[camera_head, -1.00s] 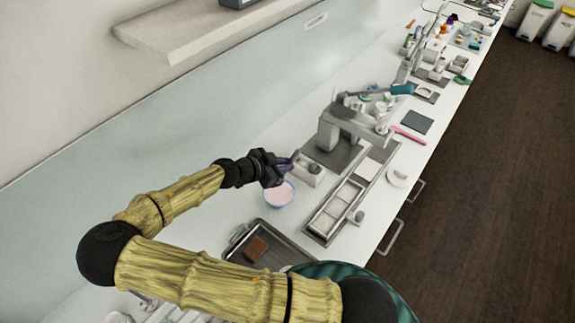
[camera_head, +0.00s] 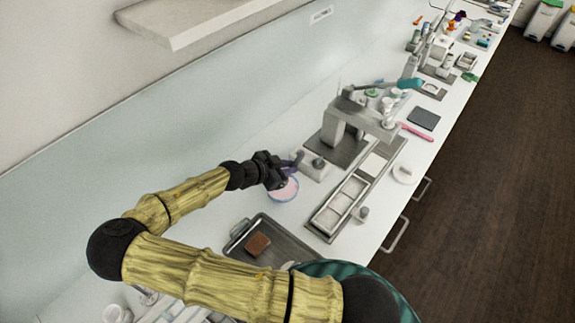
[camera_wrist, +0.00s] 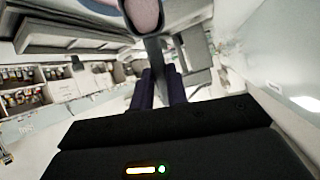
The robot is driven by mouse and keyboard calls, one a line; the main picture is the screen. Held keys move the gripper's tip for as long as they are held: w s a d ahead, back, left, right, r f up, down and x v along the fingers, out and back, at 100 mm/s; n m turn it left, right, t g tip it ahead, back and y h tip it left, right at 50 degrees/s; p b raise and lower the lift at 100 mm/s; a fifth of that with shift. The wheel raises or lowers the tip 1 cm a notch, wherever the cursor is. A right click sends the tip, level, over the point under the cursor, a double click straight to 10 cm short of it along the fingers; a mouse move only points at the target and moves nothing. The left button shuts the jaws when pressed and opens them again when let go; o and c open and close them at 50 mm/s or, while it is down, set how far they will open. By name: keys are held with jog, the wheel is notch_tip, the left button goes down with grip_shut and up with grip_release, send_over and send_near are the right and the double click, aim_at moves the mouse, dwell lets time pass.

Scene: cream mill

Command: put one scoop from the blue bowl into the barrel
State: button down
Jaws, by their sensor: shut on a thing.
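The blue bowl (camera_head: 285,194) stands on the counter with pink cream in it. My gripper (camera_head: 280,173) is right at the bowl's far left edge and hides part of it. Its purple fingers show in the wrist view (camera_wrist: 158,90), shut on the dark handle of a scoop (camera_wrist: 154,52). At the top of the wrist view, the handle's far end meets a rounded pink patch with a dark rim, apparently cream in the scoop; the frame edge cuts it off. Whether the scoop touches the bowl is unclear. I cannot surely pick out the barrel.
A grey machine (camera_head: 335,131) stands on a dark plate beyond the bowl. A pale block with a grey knob (camera_head: 317,163) is close to the gripper. A compartment tray (camera_head: 325,222) lies to the right. A metal tray (camera_head: 285,238) holds a brown block (camera_head: 257,244).

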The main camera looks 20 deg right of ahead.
jog(key=shift+f+b, duration=1.25)
jog(key=shift+f, duration=0.4)
jog(key=shift+r, duration=0.15)
jog(key=shift+r+p, duration=1.55)
jog(key=shift+r, duration=1.4)
jog(key=shift+f, duration=0.1)
